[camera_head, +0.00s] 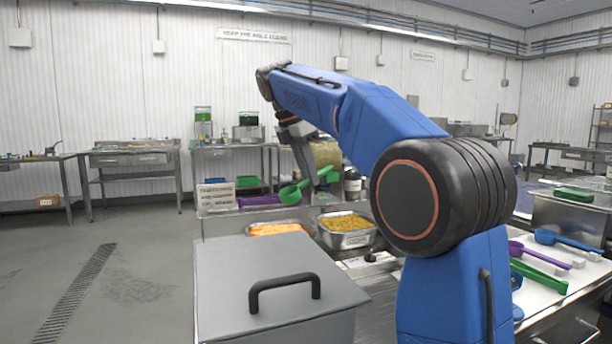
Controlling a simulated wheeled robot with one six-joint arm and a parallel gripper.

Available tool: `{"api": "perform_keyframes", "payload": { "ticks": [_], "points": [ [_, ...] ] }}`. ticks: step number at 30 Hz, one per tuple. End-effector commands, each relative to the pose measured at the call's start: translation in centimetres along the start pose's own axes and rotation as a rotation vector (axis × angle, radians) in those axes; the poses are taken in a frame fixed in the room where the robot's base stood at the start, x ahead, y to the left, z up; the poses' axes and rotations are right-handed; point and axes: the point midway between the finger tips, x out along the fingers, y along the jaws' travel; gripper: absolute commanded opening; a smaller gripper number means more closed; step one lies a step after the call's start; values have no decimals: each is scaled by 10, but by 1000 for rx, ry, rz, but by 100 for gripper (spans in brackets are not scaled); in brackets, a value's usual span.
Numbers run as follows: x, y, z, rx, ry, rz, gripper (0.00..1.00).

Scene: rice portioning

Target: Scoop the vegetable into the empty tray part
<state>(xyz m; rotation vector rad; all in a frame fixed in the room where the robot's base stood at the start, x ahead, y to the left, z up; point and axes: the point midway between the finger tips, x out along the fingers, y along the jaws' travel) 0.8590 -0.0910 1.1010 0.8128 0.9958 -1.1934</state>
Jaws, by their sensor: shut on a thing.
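My gripper (309,174) is beyond the work counter, pointing down from the far end of my blue arm. It is shut on a green scoop (290,194), whose bowl sticks out to the left over the food pans. The contents of the bowl cannot be made out. A metal pan of yellow-green food (347,222) stands below and right of the scoop. A pan of orange food (275,229) stands to its left. Which one is the vegetable is not clear. I cannot make out an empty tray part.
A grey lidded box with a black handle (284,292) fills the near counter. A purple utensil (258,200) lies behind the pans. On the right, purple, blue (566,239) and green (538,277) utensils lie on a white board. My arm hides the middle right.

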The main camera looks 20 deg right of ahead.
Motion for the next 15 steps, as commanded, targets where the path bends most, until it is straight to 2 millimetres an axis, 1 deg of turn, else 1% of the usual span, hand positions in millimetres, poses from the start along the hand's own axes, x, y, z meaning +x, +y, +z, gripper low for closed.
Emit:
{"api": "perform_keyframes", "payload": {
  "ticks": [15],
  "points": [
    [36,-1,-14,1,1,-1,0]
  ]
}}
